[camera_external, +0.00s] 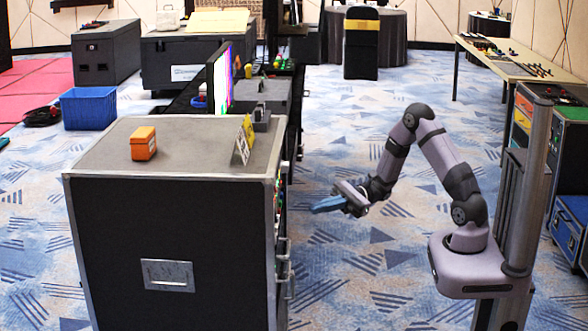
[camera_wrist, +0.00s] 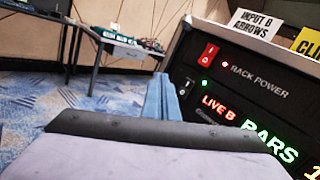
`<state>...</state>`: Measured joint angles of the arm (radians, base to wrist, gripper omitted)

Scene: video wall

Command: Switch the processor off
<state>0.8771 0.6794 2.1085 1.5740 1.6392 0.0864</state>
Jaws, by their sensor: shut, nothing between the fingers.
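In the wrist view, a black rack panel stands at the right. A red rocker switch (camera_wrist: 208,53) sits beside a RACK POWER label (camera_wrist: 259,81). Below it, a smaller dark switch (camera_wrist: 187,88) sits left of a lit red LIVE B display (camera_wrist: 219,107). Lit green BARS text (camera_wrist: 270,140) shows lower right. Which unit is the processor I cannot tell. My gripper (camera_wrist: 163,80) has its blue fingers together and empty, left of the switches. In the external view, my gripper (camera_external: 314,208) points left toward the black rack case (camera_external: 110,250), apart from it. The rack front is nearly edge-on there.
An INPUT B ARROWS card (camera_wrist: 256,25) and yellow card (camera_wrist: 308,43) stand on the rack. An orange box (camera_external: 143,143) is on top of the case. Carpet between my arm and the rack is clear.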

